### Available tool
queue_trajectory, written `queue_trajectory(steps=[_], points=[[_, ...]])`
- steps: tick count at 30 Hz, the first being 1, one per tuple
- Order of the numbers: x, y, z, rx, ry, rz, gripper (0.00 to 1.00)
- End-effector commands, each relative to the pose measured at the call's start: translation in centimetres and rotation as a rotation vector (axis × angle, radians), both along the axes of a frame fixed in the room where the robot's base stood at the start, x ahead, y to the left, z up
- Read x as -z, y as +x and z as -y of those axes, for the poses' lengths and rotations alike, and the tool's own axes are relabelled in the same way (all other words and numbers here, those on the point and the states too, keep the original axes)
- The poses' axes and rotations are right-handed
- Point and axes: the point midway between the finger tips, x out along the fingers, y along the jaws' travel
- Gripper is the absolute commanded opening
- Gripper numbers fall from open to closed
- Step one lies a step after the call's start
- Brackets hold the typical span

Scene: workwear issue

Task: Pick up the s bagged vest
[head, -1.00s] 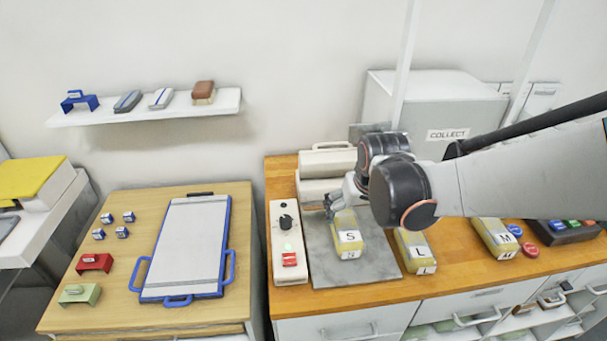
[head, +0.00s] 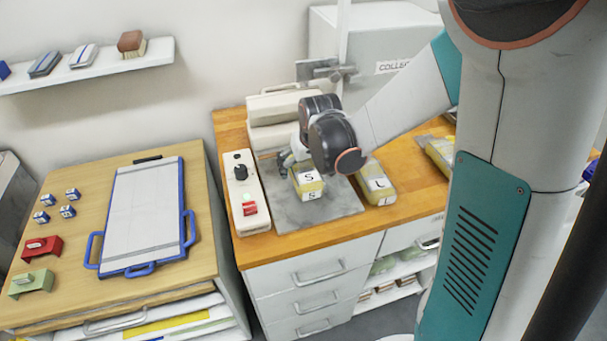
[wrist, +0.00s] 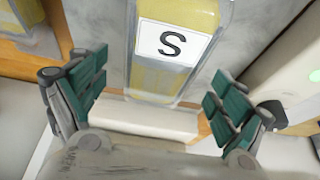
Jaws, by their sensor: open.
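The S bagged vest (head: 309,184) is a yellow packet in clear wrap with a white "S" label. It lies on the grey mat (head: 331,207) on the wooden counter. In the wrist view the S bagged vest (wrist: 172,78) shows its label, with its near end between the spread fingers. My gripper (wrist: 155,98) is open, with a gap on each side of the packet. In the head view my gripper (head: 289,160) is at the packet's far end, partly hidden by my wrist.
The L bagged vest (head: 376,184) lies close to the right, and another yellow packet (head: 440,153) is partly hidden by my arm. A control box (head: 246,194) with a black knob and red button stands left of the mat. Beige cases (head: 280,108) stand behind.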

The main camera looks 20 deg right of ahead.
Motion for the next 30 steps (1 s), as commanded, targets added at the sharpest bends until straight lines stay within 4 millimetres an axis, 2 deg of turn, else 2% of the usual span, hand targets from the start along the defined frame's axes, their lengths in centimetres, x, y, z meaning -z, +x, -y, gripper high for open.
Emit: queue_trajectory(steps=[1, 4, 11, 14, 18, 22, 23, 30], points=[[1.1, 0.4, 0.1, 0.000, 0.000, 0.000, 0.91], [2.1, 0.8, 0.0, 0.000, 0.000, 0.000, 0.91], [2.1, 0.9, 0.0, 0.000, 0.000, 0.000, 0.91], [2.1, 0.9, 0.0, 0.000, 0.000, 0.000, 0.73], [2.1, 0.9, 0.0, -0.001, 0.000, 0.000, 0.41], [2.1, 0.9, 0.0, -0.001, 0.000, 0.000, 0.41], [2.1, 0.9, 0.0, -0.001, 0.000, 0.000, 0.36], [1.5, 0.9, 0.0, -0.001, 0.000, 0.000, 0.36]])
